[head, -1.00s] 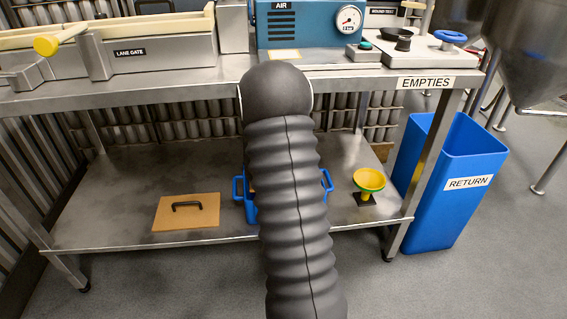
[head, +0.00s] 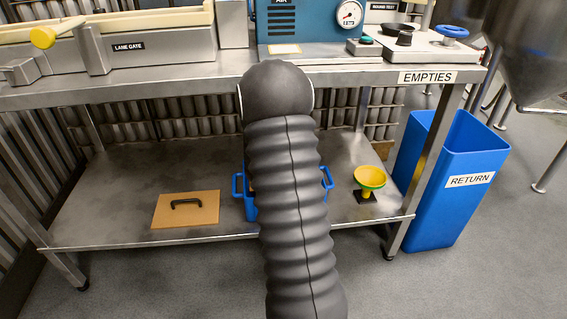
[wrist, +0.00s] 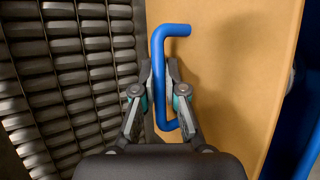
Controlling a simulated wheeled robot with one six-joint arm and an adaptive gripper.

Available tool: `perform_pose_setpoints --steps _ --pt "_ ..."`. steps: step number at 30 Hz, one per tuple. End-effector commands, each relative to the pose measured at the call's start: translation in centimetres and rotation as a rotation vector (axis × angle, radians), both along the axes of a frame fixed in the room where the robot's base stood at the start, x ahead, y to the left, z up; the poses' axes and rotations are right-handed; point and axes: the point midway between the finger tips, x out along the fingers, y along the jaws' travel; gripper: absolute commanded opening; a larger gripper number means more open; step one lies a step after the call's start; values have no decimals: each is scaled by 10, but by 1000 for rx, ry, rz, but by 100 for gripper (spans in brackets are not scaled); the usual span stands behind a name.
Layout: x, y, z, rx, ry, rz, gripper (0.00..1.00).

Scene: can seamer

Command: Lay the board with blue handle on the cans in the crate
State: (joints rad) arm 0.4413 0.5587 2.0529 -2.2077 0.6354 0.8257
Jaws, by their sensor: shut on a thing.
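My gripper (wrist: 160,82) is shut on the blue handle (wrist: 158,48) of a tan board (wrist: 235,75) in the wrist view. The handle is a bent bar standing off the board's face. In the head view my arm hides the gripper and this board. The blue crate (head: 250,212) stands on the lower shelf, mostly behind my arm, with its side handles showing on either side. The cans inside it are hidden. Blue also shows at the right edge of the wrist view (wrist: 308,150), probably the crate.
A tan board with a black handle (head: 170,215) lies on the lower shelf (head: 110,205), left of the crate. A yellow-green funnel-shaped thing (head: 369,178) stands right of it. The upper bench (head: 200,85) overhangs the shelf. A blue RETURN bin (head: 430,205) stands at right.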

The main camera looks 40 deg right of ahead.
Motion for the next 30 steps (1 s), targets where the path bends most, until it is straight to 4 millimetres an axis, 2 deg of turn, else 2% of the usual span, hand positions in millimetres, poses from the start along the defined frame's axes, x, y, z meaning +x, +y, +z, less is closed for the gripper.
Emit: perform_pose_setpoints --steps 3,4,6,7,20,30 --pt "0 0 -2 -1 -1 0 0" --pt "0 0 -1 -1 -1 0 18" --pt "0 0 -1 -1 -1 0 35" --pt "0 0 -1 -1 -1 0 40" --pt "-3 7 3 0 0 1 40" --pt "-30 52 36 -1 -2 4 40"
